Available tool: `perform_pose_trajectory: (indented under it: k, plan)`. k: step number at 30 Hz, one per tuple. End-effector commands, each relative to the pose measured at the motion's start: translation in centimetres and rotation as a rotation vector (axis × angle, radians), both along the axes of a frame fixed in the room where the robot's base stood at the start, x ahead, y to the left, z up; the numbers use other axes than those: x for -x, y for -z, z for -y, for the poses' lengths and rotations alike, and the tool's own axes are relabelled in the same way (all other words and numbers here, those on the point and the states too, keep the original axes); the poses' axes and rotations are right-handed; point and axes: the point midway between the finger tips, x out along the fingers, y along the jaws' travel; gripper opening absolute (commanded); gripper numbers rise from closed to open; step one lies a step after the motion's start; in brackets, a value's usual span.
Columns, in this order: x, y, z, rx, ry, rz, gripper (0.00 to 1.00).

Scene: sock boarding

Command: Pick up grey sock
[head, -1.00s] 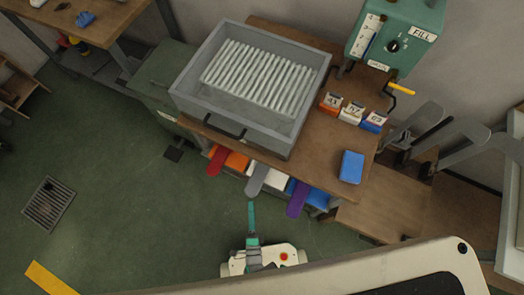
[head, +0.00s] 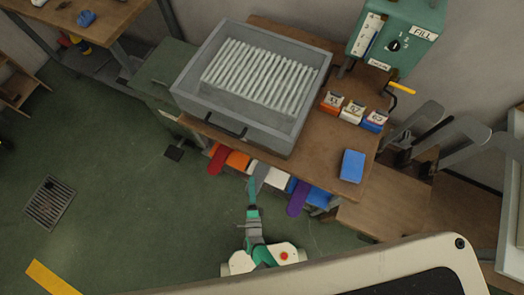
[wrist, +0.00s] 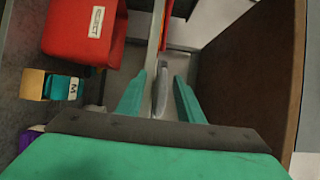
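The grey sock (head: 261,172) hangs at the front edge of the workbench in the head view, between orange and white pieces. My gripper (head: 252,182) is right at it and covers its lower part. In the wrist view, the two green fingers of my gripper (wrist: 160,76) are apart. A narrow grey piece, seemingly the grey sock (wrist: 160,92), stands edge-on between them. I see a gap on each side of it.
Red (head: 217,160), orange (head: 237,160) and purple (head: 298,198) socks hang nearby. A grey tray (head: 218,138) of white rods and a blue block (head: 352,166) rest on the workbench (head: 325,150). The wrist view shows a red bin (wrist: 80,32) and a brown panel (wrist: 250,75) close by.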

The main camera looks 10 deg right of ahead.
Motion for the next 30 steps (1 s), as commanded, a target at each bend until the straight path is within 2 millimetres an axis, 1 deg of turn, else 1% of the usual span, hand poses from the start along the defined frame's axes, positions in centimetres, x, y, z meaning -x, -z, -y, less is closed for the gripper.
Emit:
perform_pose_trajectory:
  k: [4,5,6,8,9,23,26,30]
  plan:
    - [0.0,0.0,0.1,0.000,0.001,0.000,0.34]
    - [0.0,0.0,0.1,0.000,0.002,0.000,0.29]
    - [0.0,0.0,0.1,0.000,0.002,0.000,0.20]
    - [0.0,0.0,0.1,0.000,0.002,0.000,0.05]
    - [0.0,0.0,0.1,0.000,0.003,0.000,0.00]
    - [0.1,-0.2,0.2,0.000,0.005,-0.001,0.00]
    - [0.1,-0.7,0.3,0.001,0.006,0.001,0.00]
    - [0.1,-1.8,0.3,-0.001,0.008,0.002,0.00]
